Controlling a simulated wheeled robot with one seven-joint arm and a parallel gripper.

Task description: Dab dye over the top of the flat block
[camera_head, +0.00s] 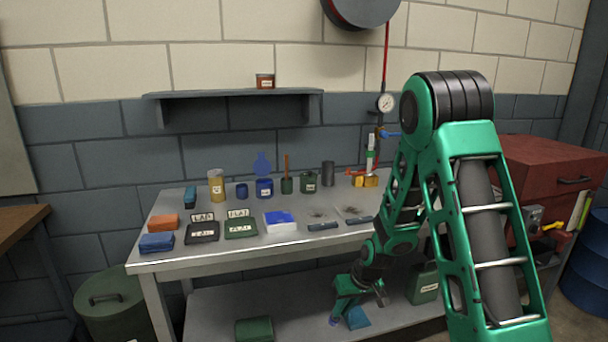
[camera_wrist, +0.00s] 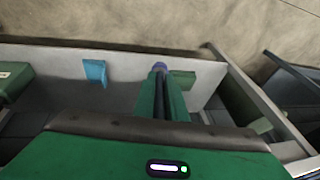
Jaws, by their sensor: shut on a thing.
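My gripper (camera_head: 352,290) hangs low in front of the bench, beside the lower shelf. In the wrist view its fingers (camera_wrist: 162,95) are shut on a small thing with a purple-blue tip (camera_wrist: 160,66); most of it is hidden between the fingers. On the bench top lie a black flat piece (camera_head: 203,233) and a green flat piece (camera_head: 241,229), each with a label and a small card behind. A blue labelled pot (camera_head: 265,188) and a green labelled pot (camera_head: 308,183) stand behind.
A white thing with a blue top (camera_head: 280,222), an orange block (camera_head: 164,223) and a blue block (camera_head: 157,243) lie on the bench. A blue wedge-like piece (camera_head: 357,317) is on the lower shelf near my gripper. A red cabinet (camera_head: 548,170) stands right.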

